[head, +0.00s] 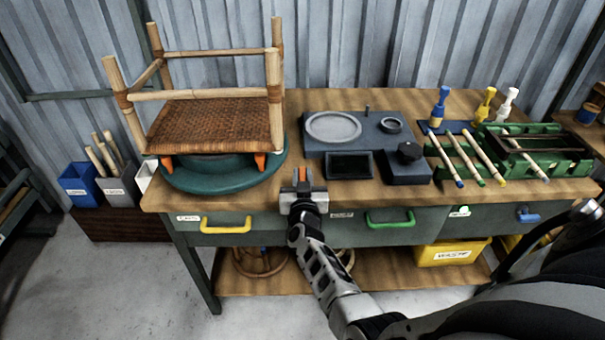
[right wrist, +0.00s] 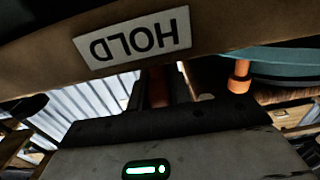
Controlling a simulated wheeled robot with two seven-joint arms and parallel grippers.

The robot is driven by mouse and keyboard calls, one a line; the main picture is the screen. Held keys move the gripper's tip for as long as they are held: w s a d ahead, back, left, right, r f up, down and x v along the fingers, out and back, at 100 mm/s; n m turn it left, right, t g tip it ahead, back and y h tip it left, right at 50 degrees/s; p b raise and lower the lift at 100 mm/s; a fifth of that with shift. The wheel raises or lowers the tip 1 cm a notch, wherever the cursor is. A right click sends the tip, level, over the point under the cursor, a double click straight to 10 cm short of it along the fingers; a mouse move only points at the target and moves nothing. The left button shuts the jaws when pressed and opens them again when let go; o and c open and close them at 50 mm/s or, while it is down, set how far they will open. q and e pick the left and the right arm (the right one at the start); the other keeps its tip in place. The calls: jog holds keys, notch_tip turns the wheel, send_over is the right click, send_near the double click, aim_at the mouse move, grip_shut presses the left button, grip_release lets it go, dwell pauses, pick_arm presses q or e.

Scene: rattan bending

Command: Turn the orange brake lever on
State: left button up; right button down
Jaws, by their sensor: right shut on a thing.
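The orange brake lever (head: 302,174) stands at the front edge of the workbench, right of the round turntable (head: 220,180). My right gripper (head: 302,185) reaches it from the front and is shut on it. In the right wrist view the lever (right wrist: 158,88) shows dark orange between the two fingers, and most of it is hidden by them. A white HOLD label (right wrist: 132,37) shows upside down on the brown surface close to the fingers. My left gripper is not in view.
A rattan chair frame (head: 205,122) stands on the teal turntable, with orange clamps (head: 260,161) at its feet. Drawers with coloured handles run below.

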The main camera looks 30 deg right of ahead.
dwell(0.5)
jog(key=c, duration=1.3)
grip_release()
